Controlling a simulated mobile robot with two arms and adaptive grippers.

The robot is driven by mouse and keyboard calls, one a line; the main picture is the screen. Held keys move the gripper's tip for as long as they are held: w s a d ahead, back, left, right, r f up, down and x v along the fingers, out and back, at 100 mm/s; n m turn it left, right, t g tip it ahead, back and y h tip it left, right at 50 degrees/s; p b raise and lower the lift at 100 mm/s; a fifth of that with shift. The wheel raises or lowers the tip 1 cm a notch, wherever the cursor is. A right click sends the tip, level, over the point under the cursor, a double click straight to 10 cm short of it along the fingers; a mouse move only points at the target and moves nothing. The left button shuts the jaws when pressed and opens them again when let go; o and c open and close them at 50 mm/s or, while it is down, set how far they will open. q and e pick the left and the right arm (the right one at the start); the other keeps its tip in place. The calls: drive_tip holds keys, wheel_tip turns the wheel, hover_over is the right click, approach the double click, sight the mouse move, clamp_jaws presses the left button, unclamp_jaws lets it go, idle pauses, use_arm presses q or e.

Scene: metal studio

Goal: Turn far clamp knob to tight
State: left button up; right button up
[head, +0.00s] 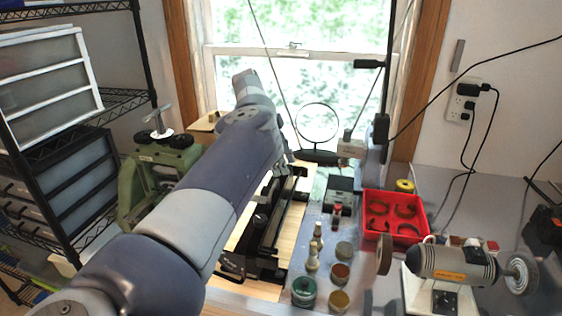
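A black clamping device (262,228) with a long rail lies on a light wooden board (243,240) at the middle of the bench. Its far end is partly covered by my arm, and I cannot clearly make out the far clamp knob there. A dark round knob-like part (260,221) shows on its nearer half. My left arm reaches in from the lower left across the board. My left gripper (287,168) is mostly hidden behind the arm near the device's far end. I cannot see its fingertips well, or whether it touches anything. My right gripper is out of view.
A green rolling mill (150,180) with a T-handle stands left of the arm. To the right are small jars (304,291), a red tray (394,217), a magnifier (317,121) and a bench polisher (455,264). A shelf rack (110,105) stands at the left.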

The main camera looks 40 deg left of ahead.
use_arm(q)
drive_tip(key=v, duration=0.7)
drive_tip(key=shift+r, duration=0.15)
drive_tip(key=shift+a, duration=0.1)
idle(0.3)
drive_tip(key=shift+s, duration=0.1)
idle(0.4)
